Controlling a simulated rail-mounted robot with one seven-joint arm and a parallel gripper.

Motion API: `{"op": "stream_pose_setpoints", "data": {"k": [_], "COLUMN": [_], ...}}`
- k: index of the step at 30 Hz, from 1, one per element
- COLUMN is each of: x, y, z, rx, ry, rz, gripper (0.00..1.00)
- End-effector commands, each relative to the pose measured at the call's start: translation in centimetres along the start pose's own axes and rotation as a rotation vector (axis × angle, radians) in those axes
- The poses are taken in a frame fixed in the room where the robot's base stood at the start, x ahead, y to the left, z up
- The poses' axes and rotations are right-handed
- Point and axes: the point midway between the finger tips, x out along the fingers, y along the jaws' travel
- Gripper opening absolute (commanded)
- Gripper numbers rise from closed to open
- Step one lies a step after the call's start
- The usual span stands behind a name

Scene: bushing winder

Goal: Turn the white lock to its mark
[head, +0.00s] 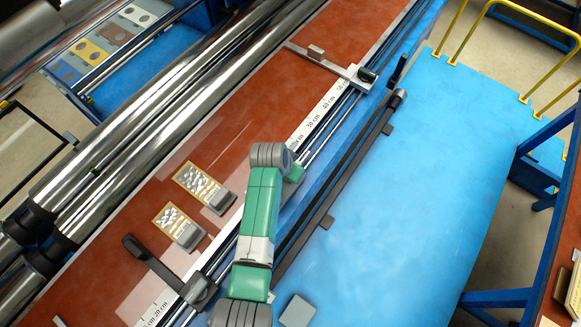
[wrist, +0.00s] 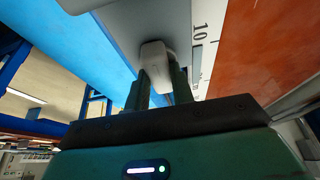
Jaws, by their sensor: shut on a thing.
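The white lock (wrist: 154,54) is a small rounded pale piece in the wrist view, under a grey-white plate (wrist: 135,18). My gripper (wrist: 156,78) has one dark green finger on each side of it and is shut on it. The fingers cover part of its sides. I cannot make out its mark or how far it is turned. In the head view my own arm hides the fingers, and I cannot make out the lock there.
A white scale (head: 322,118) runs along the red-brown table (head: 285,75); its number 10 shows in the wrist view (wrist: 200,32). A stop with a black knob (head: 367,75) sits on the rail, another clamp (head: 199,290) lower left. Two small sample trays (head: 180,226) lie left of my arm.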

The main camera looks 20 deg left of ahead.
Motion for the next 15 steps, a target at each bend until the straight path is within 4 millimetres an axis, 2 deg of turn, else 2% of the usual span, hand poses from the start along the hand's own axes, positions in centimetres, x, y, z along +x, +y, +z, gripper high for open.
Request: {"op": "stream_pose_setpoints", "data": {"k": [6,7,10,15], "x": [-0.05,-0.05,-0.04,-0.02], "y": [0.01,0.01,0.01,0.01], "z": [-0.08,-0.08,-0.07,-0.04], "rx": [0.002,0.002,0.001,0.000], "ry": [0.001,0.001,0.001,0.000], "rz": [0.000,0.000,0.000,0.000], "gripper": [0.01,0.26,0.45,0.45]}}
